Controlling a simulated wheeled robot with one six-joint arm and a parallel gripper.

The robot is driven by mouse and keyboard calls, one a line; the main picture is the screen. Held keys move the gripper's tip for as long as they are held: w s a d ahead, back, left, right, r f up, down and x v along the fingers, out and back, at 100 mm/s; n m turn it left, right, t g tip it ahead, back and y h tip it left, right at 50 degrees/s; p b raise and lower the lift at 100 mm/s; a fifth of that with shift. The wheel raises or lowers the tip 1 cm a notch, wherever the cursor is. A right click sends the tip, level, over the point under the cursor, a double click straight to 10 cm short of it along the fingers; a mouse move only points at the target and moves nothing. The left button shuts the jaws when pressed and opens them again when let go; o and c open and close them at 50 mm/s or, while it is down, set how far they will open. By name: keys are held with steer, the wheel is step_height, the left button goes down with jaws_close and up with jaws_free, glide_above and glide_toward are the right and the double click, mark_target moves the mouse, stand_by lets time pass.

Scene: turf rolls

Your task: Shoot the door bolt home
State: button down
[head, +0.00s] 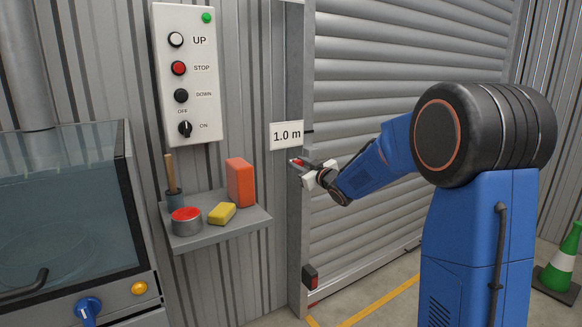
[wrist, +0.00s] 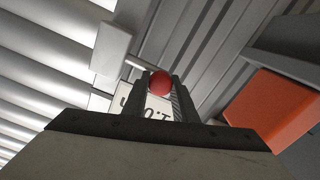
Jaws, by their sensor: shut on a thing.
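The door bolt shows as a red round knob (wrist: 160,83) with a thin pale rod (wrist: 138,65) beside it in the wrist view. The rod runs up-left toward a light grey block (wrist: 112,48); whether it enters the block I cannot tell. My gripper (wrist: 161,88) is shut on the red knob, one dark finger on each side. In the head view my gripper (head: 299,163) is at the door's left frame post, just below the "1.0 m" sign, and a bit of red shows at its tips. The shutter door (head: 400,75) is grey and slatted. Most of the bolt is hidden there.
A control panel (head: 187,75) is on the wall at left. A glass-fronted cabinet (head: 70,205) stands far left, a green cone (head: 562,262) far right.

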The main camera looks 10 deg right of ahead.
steer(key=shift+d, duration=0.2)
steer(key=c, duration=1.4)
jaws_free()
steer(key=shift+w+d, duration=0.1)
steer(key=shift+d, duration=0.05)
steer(key=shift+c, duration=0.2)
steer(key=v, duration=1.7)
steer(key=shift+s, duration=0.2)
